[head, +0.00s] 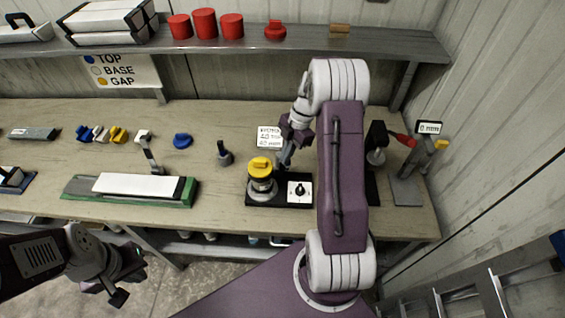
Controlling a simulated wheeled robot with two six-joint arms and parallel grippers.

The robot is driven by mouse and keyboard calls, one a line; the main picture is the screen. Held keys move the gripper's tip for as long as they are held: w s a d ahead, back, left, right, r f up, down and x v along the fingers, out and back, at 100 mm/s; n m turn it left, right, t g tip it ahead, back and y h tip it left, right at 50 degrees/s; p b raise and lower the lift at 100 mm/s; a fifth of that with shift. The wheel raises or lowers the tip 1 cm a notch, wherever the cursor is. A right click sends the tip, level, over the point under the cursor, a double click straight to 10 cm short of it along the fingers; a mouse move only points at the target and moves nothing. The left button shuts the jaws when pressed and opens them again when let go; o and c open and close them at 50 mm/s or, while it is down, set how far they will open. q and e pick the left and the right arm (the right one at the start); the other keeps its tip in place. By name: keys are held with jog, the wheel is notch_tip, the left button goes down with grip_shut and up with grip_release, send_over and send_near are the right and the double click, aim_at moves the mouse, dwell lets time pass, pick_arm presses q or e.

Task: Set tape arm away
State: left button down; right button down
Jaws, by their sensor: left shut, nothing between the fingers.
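A small dark arm with a pale head (149,155), possibly the tape arm, stands at the back edge of the green tray (190,192); its tip comes down by the white core liner (135,184) lying in the tray. My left gripper (126,287) is shut and empty, low in front of the bench, well apart from the tray. My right gripper (284,160) points down over the bench, just behind and right of a yellow-capped device (260,170) on a black base. Its fingertips are small and partly hidden, so I cannot tell what they touch.
Yellow and blue caps (100,134), a blue knob (182,141) and a dark peg (224,154) sit on the bench (60,165). A black knob (300,190) is beside the yellow-capped device. A gauge stand (408,190) is at the right. A shelf (250,42) with red cylinders hangs above.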

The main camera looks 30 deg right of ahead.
jog(key=shift+d+f+b, duration=0.35)
jog(key=shift+d+f, duration=0.45)
jog(key=shift+f, duration=0.1)
pick_arm(q)
jog(key=shift+w+d+f, duration=0.15)
jog(key=shift+d+f, duration=0.05)
jog(key=shift+f, duration=0.25)
jog(key=shift+w+d+f, duration=0.1)
jog(key=shift+d+f, duration=0.05)
jog(key=shift+f, duration=0.3)
pick_arm(e)
jog(key=shift+d+r, duration=0.25)
jog(key=shift+d, duration=0.1)
pick_arm(q)
jog(key=shift+a, duration=0.1)
pick_arm(e)
jog(key=shift+w+d+r, duration=0.15)
jog(key=shift+d, duration=0.15)
jog(key=shift+r, duration=0.1)
